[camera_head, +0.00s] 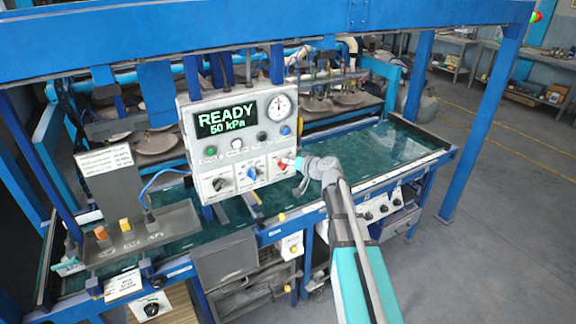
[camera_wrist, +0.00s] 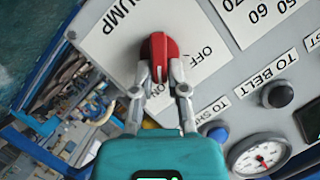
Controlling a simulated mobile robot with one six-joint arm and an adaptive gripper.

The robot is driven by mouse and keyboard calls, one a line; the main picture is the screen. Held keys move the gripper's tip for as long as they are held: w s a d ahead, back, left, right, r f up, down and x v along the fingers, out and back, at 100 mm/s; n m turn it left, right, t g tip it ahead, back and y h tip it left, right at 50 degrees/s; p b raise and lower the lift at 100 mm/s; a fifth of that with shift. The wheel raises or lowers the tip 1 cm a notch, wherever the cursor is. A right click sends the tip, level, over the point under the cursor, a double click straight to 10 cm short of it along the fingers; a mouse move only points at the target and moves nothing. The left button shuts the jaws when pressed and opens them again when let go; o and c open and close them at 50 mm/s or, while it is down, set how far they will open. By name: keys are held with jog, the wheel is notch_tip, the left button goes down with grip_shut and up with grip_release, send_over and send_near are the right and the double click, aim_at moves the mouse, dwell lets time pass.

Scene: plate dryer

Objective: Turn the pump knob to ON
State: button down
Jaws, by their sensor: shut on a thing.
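The pump knob (camera_wrist: 158,52) is a red knob on a white plate (camera_wrist: 112,43) marked PUMP, with OFF and ON lettering beside it in the wrist view. My gripper (camera_wrist: 161,76) is shut on the knob, one grey finger at each side of its ridge. In the head view the knob (camera_head: 281,162) is at the lower right of the grey control panel (camera_head: 190,125), and my gripper (camera_head: 297,164) reaches it from the right.
The panel display (camera_head: 226,119) reads READY 50 kPa. A blue knob (camera_head: 252,173) and a black knob (camera_head: 219,184) sit left of the pump knob. Buttons and a gauge (camera_wrist: 258,157) are near my gripper. A green table (camera_head: 390,148) lies behind.

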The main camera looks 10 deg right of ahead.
jog(key=shift+w+f+m+y, duration=0.1)
jog(key=shift+m+y, duration=0.2)
jog(key=shift+m, duration=0.1)
jog(key=c, duration=0.7)
grip_release()
jog(key=shift+o, duration=0.2)
jog(key=shift+w, duration=0.1)
